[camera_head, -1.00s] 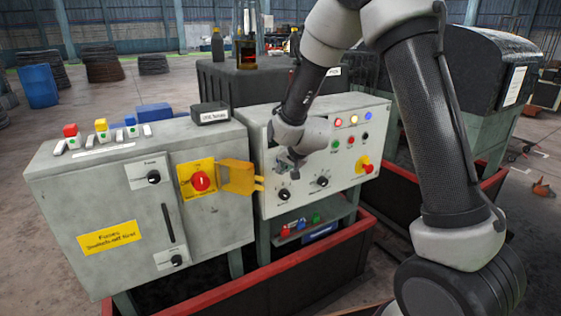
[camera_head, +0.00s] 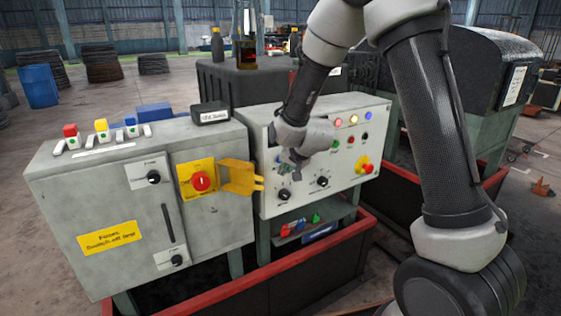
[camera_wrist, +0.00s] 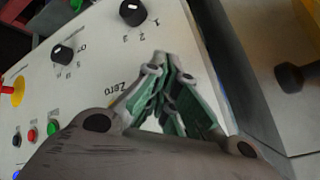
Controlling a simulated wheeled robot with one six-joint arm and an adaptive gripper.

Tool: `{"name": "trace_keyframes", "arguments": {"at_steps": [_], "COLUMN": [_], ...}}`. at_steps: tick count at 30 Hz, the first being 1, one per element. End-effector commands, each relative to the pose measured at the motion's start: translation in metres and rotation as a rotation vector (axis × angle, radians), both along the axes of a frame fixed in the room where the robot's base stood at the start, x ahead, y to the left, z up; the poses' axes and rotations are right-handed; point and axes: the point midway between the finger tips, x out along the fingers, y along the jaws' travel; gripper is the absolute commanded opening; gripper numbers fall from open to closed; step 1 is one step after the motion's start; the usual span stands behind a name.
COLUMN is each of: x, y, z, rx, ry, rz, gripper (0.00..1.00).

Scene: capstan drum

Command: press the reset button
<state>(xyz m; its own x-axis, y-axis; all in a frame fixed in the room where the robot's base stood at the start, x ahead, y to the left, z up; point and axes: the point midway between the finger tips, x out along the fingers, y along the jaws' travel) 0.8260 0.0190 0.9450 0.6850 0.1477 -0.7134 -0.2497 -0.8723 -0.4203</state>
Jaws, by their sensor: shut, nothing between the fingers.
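My gripper (camera_head: 290,168) is shut and empty in front of the left part of the light grey control panel (camera_head: 265,202). In the wrist view its green-padded fingers (camera_wrist: 170,66) meet beside a label reading "Zero"; I cannot tell whether they touch the panel. A green button (camera_wrist: 53,127), a red button (camera_wrist: 32,135) and a black button (camera_wrist: 17,138) lie left of the fingers there. In the head view the red button (camera_head: 351,140) and black button (camera_head: 365,135) show right of my gripper. The small labels are unreadable, so I cannot tell which button is reset.
Two black knobs (camera_wrist: 133,12) (camera_wrist: 63,54) stick out near my fingers. A yellow-and-red emergency stop (camera_head: 366,167) is at the panel's right. A yellow hinged bracket (camera_head: 240,178) juts from the left cabinet (camera_head: 90,195). A small shelf (camera_head: 340,212) sits below the panel.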

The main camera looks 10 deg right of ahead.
Motion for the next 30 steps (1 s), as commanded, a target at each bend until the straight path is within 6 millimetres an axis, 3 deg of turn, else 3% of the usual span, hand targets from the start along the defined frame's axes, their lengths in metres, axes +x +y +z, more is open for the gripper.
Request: {"name": "trace_keyframes", "arguments": {"at_steps": [11,24,30], "x": [-0.004,-0.042,-0.05], "y": [-0.001,-0.013,-0.016], "z": [0.0,0.0,0.0], "rx": [0.0,0.0,0.0], "ry": [0.0,0.001,0.001], "rz": [0.0,0.001,0.0], "gripper": [0.0,0.0,0.0]}}
